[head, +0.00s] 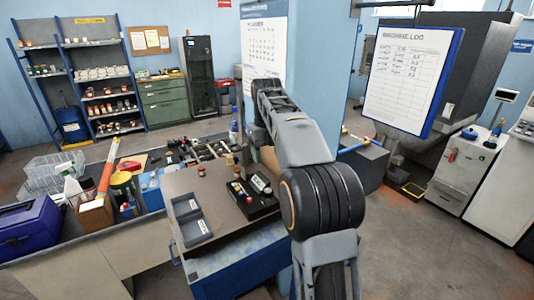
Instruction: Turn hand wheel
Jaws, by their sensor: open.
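I cannot make out a hand wheel with certainty. A small blue round part (470,133) sits on top of the light grey cabinet at the right and may be a wheel or knob, but it is too small to tell. My arm rises from the bottom centre and bends away over the brown-topped bench. The fingers of my gripper are hidden behind the arm links, so I see nothing held.
A blue bench with a brown top (215,185) carries a grey tray (190,218) and a black button box (251,197). A blue pillar (313,70) stands behind my arm. A clipboard (412,80) hangs at the right. Floor (420,245) is clear at lower right.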

